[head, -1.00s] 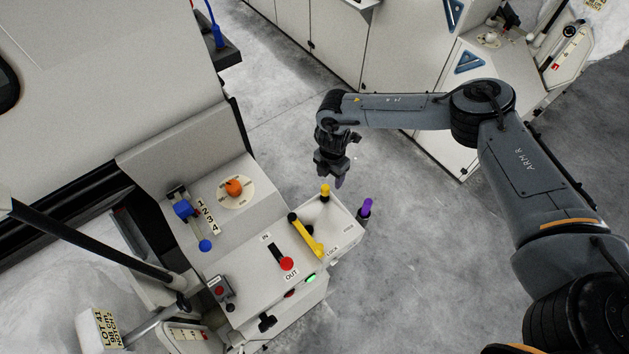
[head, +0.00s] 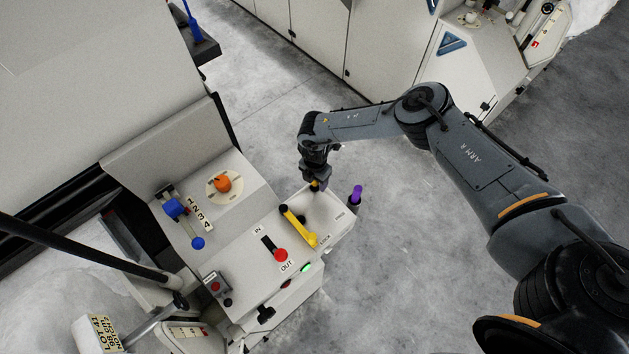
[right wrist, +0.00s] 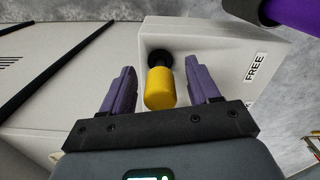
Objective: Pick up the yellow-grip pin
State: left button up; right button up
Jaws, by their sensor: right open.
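The yellow-grip pin (right wrist: 160,88) has a yellow cylinder grip on a black collar, set in the pale panel marked FREE. In the right wrist view it lies between the two purple fingers of my right gripper (right wrist: 160,90), with a gap on each side. My right gripper (head: 315,178) is open. In the head view it is right above the pin (head: 315,186), whose upper part it partly hides. My left gripper is not in view.
A yellow lever (head: 299,227) by the word LOCK stands just left of the pin. A purple-topped knob (head: 355,194) is close on the right. A red OUT knob (head: 281,254), orange dial knob (head: 222,184) and blue handles (head: 177,208) sit further left. Floor to the right is clear.

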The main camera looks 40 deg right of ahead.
jog(key=shift+f, duration=0.45)
grip_shut()
jog(key=shift+r, duration=0.1)
notch_tip(320, 180, up, 9)
jog(key=shift+f, duration=0.1)
jog(key=shift+r, duration=0.5)
